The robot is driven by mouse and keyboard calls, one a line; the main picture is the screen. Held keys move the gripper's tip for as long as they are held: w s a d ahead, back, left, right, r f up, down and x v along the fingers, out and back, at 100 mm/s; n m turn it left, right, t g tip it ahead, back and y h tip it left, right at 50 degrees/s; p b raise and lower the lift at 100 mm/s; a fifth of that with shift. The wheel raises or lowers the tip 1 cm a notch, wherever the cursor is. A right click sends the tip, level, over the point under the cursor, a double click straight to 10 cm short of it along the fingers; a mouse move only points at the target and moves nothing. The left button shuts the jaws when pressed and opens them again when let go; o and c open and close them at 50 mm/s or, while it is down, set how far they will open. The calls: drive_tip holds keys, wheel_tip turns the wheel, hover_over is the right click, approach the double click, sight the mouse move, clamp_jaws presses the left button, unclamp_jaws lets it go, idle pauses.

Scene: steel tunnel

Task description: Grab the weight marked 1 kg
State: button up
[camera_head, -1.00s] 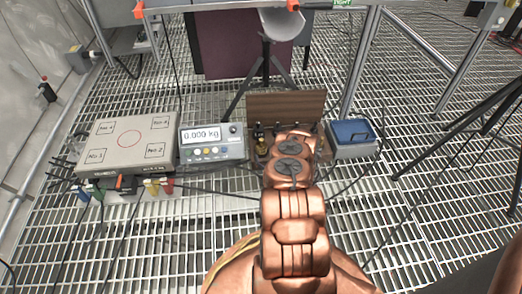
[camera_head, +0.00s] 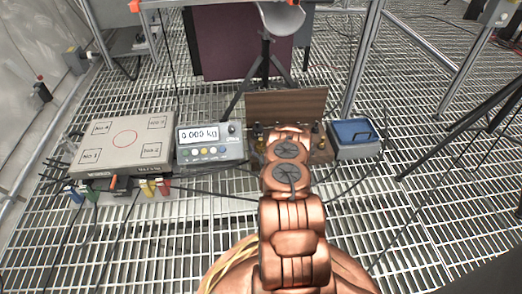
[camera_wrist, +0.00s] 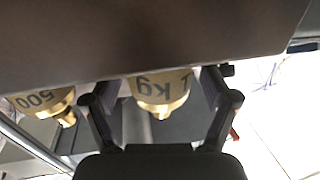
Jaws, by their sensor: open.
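The brass weight marked with "kg" and a partly visible "1" (camera_wrist: 160,90) shows upside down in the wrist view, its upper part cut off by a dark surface. My gripper (camera_wrist: 161,104) is open, with one finger on each side of this weight; I cannot tell whether either finger touches it. A second brass weight marked 500 (camera_wrist: 42,102) is to the left, outside the fingers. In the head view, my copper-coloured arm covers the gripper and the middle of the wooden weight box (camera_head: 286,106), whose lid stands up.
A blue-lidded container (camera_head: 353,132) stands close on the right. A tripod (camera_head: 265,65) is behind. Cables cross the grating floor.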

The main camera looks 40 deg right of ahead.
clamp_jaws()
idle(0.7)
